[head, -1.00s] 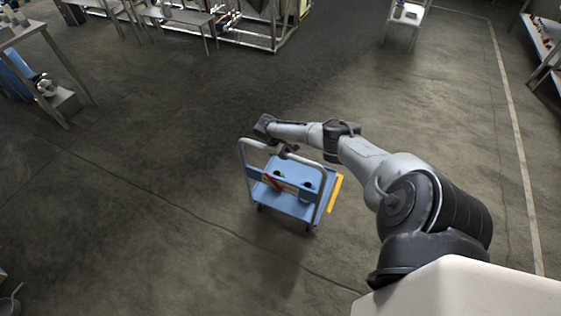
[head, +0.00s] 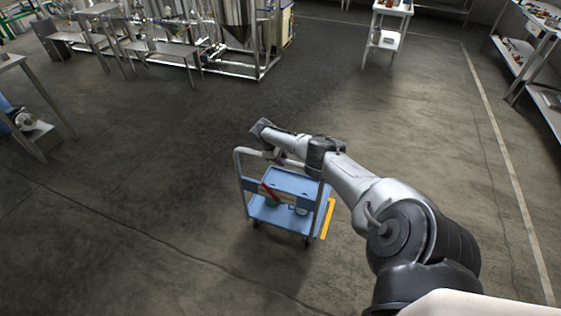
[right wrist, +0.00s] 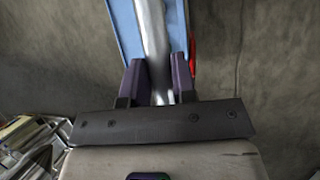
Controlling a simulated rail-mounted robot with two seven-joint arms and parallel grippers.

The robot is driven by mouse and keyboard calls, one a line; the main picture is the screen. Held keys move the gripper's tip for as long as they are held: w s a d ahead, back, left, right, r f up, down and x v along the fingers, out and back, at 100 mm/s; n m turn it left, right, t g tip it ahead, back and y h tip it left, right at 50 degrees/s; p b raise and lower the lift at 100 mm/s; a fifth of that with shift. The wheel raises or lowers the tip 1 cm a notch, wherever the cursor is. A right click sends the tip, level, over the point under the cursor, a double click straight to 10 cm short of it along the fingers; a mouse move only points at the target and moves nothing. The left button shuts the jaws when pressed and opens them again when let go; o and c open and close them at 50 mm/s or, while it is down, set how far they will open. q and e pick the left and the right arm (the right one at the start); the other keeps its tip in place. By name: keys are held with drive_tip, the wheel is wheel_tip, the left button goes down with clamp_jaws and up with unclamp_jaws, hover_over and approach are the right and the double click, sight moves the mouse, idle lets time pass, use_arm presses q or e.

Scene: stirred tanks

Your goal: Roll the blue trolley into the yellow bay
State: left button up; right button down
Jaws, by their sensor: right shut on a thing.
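The blue trolley (head: 267,212) stands on the floor in the middle of the head view, with two shelves and a grey tubular handle (head: 239,168). My right gripper (head: 277,157) is at the top of the handle. In the right wrist view its two purple fingers (right wrist: 158,82) are shut on the grey bar (right wrist: 155,40), with blue trolley surface behind. A yellow strip (head: 328,219) shows along the trolley's right side. I cannot tell whether it is a floor marking of the bay or part of the trolley. My left gripper is out of view.
Steel tanks and frames (head: 237,25) stand at the back. A white shelf cart (head: 384,40) is at the back right, and steel tables line the left and right edges. Floor around the trolley is open. A pale line (head: 500,150) runs down the right floor.

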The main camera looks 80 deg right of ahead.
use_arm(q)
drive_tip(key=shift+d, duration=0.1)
use_arm(e)
drive_tip(key=shift+d, duration=0.1)
drive_tip(key=c, duration=1.4)
unclamp_jaws()
drive_tip(key=shift+f, duration=0.1)
drive_tip(key=o, duration=0.5)
drive_tip(key=shift+d, duration=0.2)
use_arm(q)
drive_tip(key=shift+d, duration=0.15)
use_arm(e)
drive_tip(key=shift+a, duration=0.1)
drive_tip(key=shift+r, duration=0.2)
drive_tip(key=shift+w+r, duration=0.15)
drive_tip(key=shift+r, duration=0.15)
use_arm(q)
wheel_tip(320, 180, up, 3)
drive_tip(key=p, duration=0.2)
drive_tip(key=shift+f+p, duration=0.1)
drive_tip(key=shift+p, duration=0.3)
use_arm(e)
drive_tip(key=v, duration=1.3)
drive_tip(key=shift+a, duration=0.15)
